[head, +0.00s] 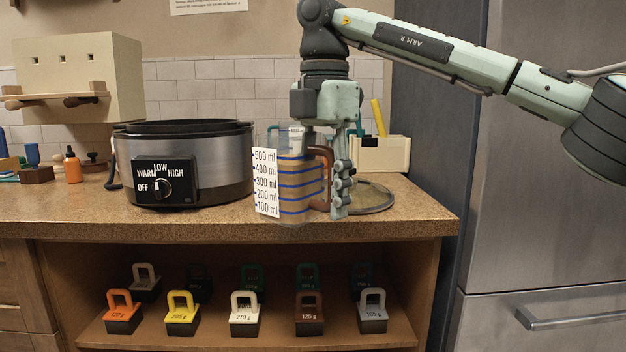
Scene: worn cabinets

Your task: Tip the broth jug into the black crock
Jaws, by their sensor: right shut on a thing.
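The broth jug (290,203) is clear, with blue level lines, brownish liquid, a white millilitre scale and a brown handle. It is upright, just right of the crock; its base overlaps the counter's front edge in the head view, and I cannot tell whether it touches the counter. My right gripper (338,190) points down at the jug's right side, shut on its handle. The black crock (185,127) sits in a silver slow cooker (218,165) with a dial marked OFF, WARM, LOW and HIGH. The crock's inside is hidden. My left gripper is out of view.
A round glass lid (372,198) lies behind the gripper. A cream box (382,155) stands at the back. An orange bottle (72,165) and small tools are at the left. Several handled weights (245,315) sit on the shelf below. A steel fridge (550,220) stands right.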

